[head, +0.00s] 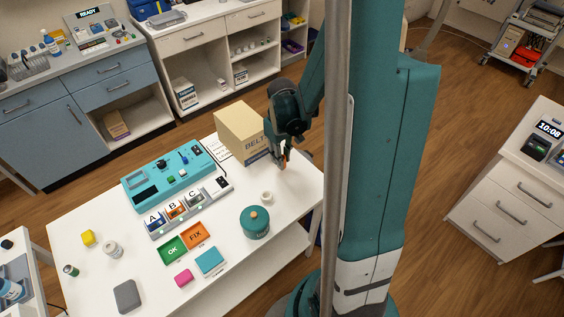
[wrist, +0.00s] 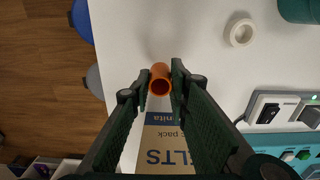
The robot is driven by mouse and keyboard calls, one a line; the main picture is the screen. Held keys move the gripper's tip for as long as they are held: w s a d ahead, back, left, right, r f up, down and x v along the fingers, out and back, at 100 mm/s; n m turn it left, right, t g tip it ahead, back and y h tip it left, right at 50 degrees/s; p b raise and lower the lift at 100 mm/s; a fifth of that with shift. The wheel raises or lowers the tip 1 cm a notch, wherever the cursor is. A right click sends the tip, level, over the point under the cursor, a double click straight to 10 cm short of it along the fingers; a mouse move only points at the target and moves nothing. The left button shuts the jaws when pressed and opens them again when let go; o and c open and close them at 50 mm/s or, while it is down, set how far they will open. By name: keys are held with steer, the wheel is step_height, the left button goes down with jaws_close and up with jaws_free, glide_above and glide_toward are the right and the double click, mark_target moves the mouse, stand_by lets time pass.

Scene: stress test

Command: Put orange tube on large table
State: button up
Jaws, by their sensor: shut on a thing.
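My gripper (head: 283,158) is at the right end of the large white table (head: 150,268), beside the cardboard belt box. Its two fingers (wrist: 158,88) are shut on the orange tube (wrist: 160,78), seen nearly end-on with its open end towards the wrist camera. In the head view only a small piece of orange shows at the fingertips. The white tabletop (wrist: 215,20) lies beneath the tube in the wrist view. I cannot tell whether the tube touches the table or is held just above it.
The belt box (head: 240,130) stands close to the gripper. A white ring (head: 267,197) and a teal lidded pot (head: 255,222) stand nearer the front. A teal control panel (head: 175,175), lettered bins and OK/FIX trays (head: 186,243) fill the middle. The table edge is close by.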

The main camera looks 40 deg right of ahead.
steer(key=shift+f, duration=1.15)
steer(key=shift+f+b, duration=0.15)
steer(key=shift+b, duration=0.2)
steer(key=o, duration=0.8)
steer(key=shift+c, duration=0.2)
steer(key=shift+r, duration=0.2)
step_height(320, 180, up, 12)
steer(key=p, duration=0.2)
